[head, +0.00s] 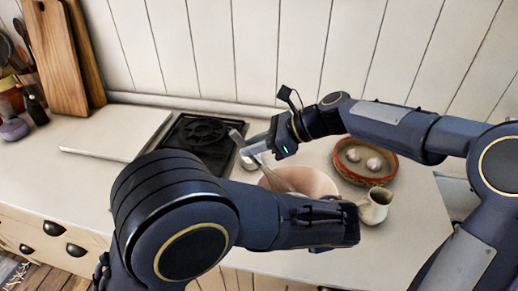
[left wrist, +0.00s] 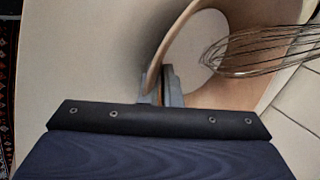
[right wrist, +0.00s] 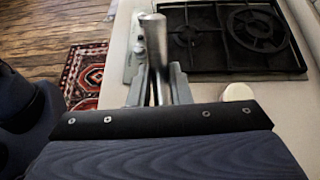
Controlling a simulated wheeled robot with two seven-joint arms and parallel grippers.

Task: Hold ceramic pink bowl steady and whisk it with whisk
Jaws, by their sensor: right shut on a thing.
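The ceramic pink bowl (head: 318,181) stands on the counter, its front hidden behind my left arm in the head view. In the left wrist view its rim (left wrist: 160,58) runs down between the close-set fingers of my left gripper (left wrist: 164,88), which look shut on it. My right gripper (head: 258,150) is above the bowl's back left, shut on the whisk's metal handle (right wrist: 154,34). The whisk (head: 277,180) slants down to the right into the bowl. Its wire loops (left wrist: 262,52) show over the bowl opening in the left wrist view. Whether they touch the bowl is unclear.
A black stove hob (head: 200,133) lies left of my right gripper. A red patterned bowl (head: 364,178) with garlic-like bulbs stands right of the pink bowl, near a small cream jug (head: 375,206). Cutting boards (head: 57,60) lean at the back left. The left counter is mostly clear.

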